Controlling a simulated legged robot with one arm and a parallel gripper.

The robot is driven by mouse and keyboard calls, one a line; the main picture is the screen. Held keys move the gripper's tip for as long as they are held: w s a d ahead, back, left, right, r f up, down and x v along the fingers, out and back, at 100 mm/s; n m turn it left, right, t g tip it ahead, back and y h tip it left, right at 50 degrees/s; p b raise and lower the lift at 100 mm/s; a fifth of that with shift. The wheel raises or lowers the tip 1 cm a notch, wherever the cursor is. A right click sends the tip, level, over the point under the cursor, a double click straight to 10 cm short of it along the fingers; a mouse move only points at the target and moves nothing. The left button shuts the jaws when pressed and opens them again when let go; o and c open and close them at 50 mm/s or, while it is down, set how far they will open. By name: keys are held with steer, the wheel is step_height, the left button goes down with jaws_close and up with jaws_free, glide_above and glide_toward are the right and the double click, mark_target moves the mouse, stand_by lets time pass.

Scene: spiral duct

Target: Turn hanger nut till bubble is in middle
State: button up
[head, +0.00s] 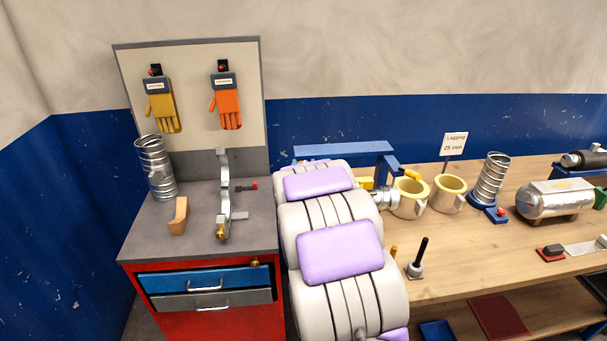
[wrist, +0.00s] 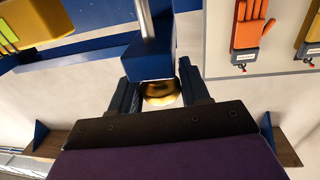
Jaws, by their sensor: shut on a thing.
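In the wrist view, the brass hanger nut (wrist: 160,95) sits against a blue block (wrist: 148,58) with a metal rod (wrist: 146,18) at its other end. My gripper (wrist: 160,97) has one dark finger on each side of the nut and is shut on it. A yellow-green piece (wrist: 8,36), possibly the level's vial, is cut off at the left edge of the wrist view. I cannot make out a bubble. In the head view, my arm covers the gripper and nut; part of the blue hanger frame (head: 340,150) shows behind it.
A wooden bench (head: 470,242) on the right carries yellow-rimmed cups (head: 411,198), a spiral duct piece (head: 492,180) and a metal cylinder (head: 553,201). A red cabinet (head: 200,325) stands left, with another duct piece (head: 156,168) on top. Gloves (head: 226,105) hang on the board behind.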

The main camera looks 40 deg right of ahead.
steer(key=shift+n+t+y, duration=0.5)
steer(key=shift+n+y, duration=0.1)
steer(key=shift+y, duration=0.2)
steer(key=shift+r, duration=0.1)
steer(key=o, duration=0.9)
steer(key=shift+o, duration=0.2)
steer(key=shift+s, duration=0.1)
